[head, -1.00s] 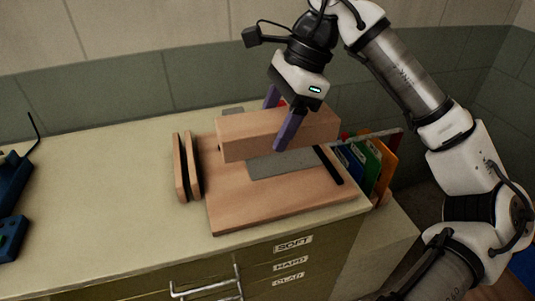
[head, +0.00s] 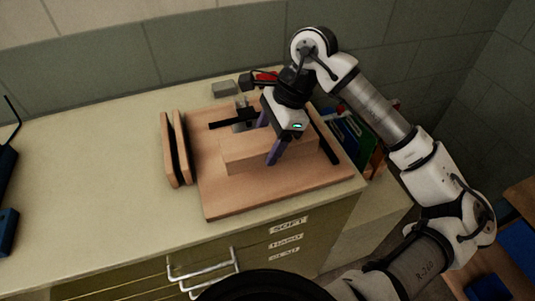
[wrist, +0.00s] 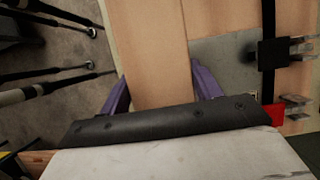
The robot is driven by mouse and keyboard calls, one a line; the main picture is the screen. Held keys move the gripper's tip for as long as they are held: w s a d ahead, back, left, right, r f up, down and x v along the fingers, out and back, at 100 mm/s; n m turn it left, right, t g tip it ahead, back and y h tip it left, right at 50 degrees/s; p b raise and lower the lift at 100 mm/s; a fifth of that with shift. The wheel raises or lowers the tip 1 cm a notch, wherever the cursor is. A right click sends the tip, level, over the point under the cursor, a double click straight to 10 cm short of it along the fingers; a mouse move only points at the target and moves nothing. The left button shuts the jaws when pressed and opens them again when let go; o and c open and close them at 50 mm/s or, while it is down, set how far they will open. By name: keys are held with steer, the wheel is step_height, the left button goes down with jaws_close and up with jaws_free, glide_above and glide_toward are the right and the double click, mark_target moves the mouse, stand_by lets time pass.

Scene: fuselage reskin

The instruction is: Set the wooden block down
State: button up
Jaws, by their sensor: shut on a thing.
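The wooden block (head: 243,153) is a long, pale brown bar over the wooden board (head: 232,205) on the bench. My gripper (head: 269,143) is shut on the block, with one purple finger on its near side and the other behind it. In the wrist view the block (wrist: 150,50) runs up between the two purple fingers (wrist: 162,92). The block looks low over the board, but I cannot tell whether its underside touches it. The grey plate (wrist: 225,62) shows beside the block in the wrist view.
Two upright wooden pieces (head: 176,150) stand at the board's left edge. A black bar and metal clamp (head: 243,118) are behind the block. Colored folders (head: 355,140) stand at the right.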

step_height(320, 180, down, 6)
steer(key=shift+f+p, duration=0.1)
steer(key=shift+p, duration=0.6)
steer(key=shift+f, duration=0.3)
steer(key=shift+f+b, duration=0.2)
steer(key=shift+b, duration=0.15)
steer(key=o, duration=1.2)
steer(key=shift+r, duration=0.1)
steer(key=shift+r, duration=0.1)
